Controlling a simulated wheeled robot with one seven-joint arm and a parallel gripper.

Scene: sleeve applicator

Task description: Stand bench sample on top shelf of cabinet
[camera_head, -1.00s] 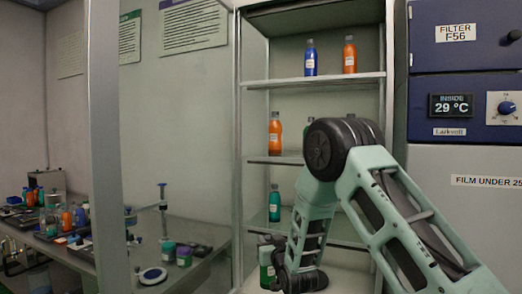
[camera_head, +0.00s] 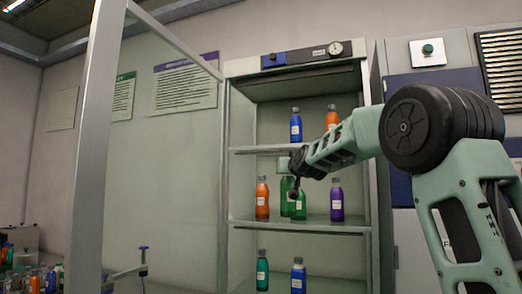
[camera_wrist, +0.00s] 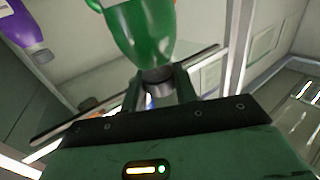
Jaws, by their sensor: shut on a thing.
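My gripper (camera_wrist: 160,90) is shut on the neck of a green bottle (camera_wrist: 145,30), the sample, whose body fills the top of the wrist view. In the head view the held green bottle (camera_head: 286,194) shows in front of the cabinet (camera_head: 367,210), level with its middle shelf and below the top shelf. My wrist partly hides it, and I cannot tell its gap to the shelf. The top shelf (camera_head: 262,149) bears a blue bottle (camera_head: 296,127) and an orange bottle (camera_head: 331,119), with a gap left of the blue one.
The middle shelf (camera_head: 340,226) bears an orange bottle (camera_head: 262,200), a purple bottle (camera_head: 336,202) and what looks like another green bottle (camera_head: 299,206). Teal (camera_head: 262,270) and blue (camera_head: 298,277) bottles stand lower. A metal upright (camera_head: 97,150) stands left of the cabinet.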

